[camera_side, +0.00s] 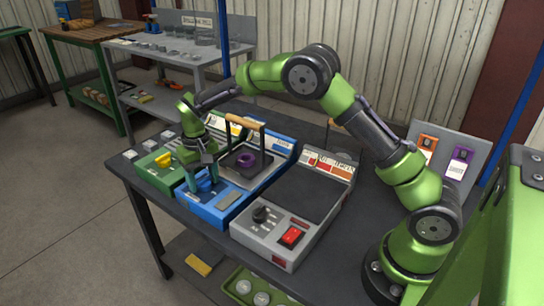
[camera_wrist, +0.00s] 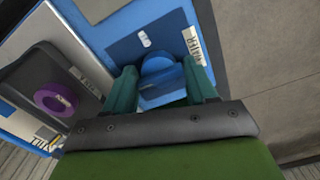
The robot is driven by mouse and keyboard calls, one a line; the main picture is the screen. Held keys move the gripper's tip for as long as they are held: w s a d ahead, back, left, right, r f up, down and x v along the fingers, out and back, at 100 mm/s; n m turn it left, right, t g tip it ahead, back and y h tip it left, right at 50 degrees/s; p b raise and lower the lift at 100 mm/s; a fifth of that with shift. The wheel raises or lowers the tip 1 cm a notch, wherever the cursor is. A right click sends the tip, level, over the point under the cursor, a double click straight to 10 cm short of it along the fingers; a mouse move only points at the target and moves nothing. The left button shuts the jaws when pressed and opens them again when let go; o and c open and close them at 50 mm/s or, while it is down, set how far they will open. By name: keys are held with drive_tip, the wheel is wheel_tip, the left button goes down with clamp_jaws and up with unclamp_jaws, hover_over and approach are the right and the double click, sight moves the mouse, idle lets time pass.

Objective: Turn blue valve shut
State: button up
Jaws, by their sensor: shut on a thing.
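The blue valve (camera_side: 205,186) sits on the front left part of a blue unit (camera_side: 232,211) on the dark bench. In the wrist view the blue valve (camera_wrist: 158,68) shows as a rounded blue handle between two teal fingers. My gripper (camera_side: 203,168) reaches down over the valve from above. In the wrist view my gripper (camera_wrist: 160,82) has a finger on each side of the handle and is shut on it. The fingers and the gripper body hide part of the valve. A white label (camera_wrist: 194,45) lies beside it on the blue panel.
A green unit with a yellow valve (camera_side: 163,160) stands to the left. A purple ring (camera_wrist: 55,98) lies on a dark plate, behind the valve in the side view. A grey unit with a red switch (camera_side: 292,236) and black knob stands to the right.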

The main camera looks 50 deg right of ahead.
sight(205, 178)
idle(0.6)
drive_tip(key=o, duration=0.8)
wheel_tip(205, 178, up, 17)
drive_tip(key=s+d+t, duration=0.1)
drive_tip(key=s+t, duration=0.1)
drive_tip(key=s, duration=0.7)
drive_tip(key=s+d+r+t+y, duration=0.1)
drive_tip(key=s+t, duration=0.1)
drive_tip(key=s, duration=0.7)
drive_tip(key=s+d+r+t+y, duration=0.1)
drive_tip(key=s+t, duration=0.2)
drive_tip(key=s, duration=0.7)
drive_tip(key=shift+s+m, duration=0.1)
drive_tip(key=shift+m, duration=0.3)
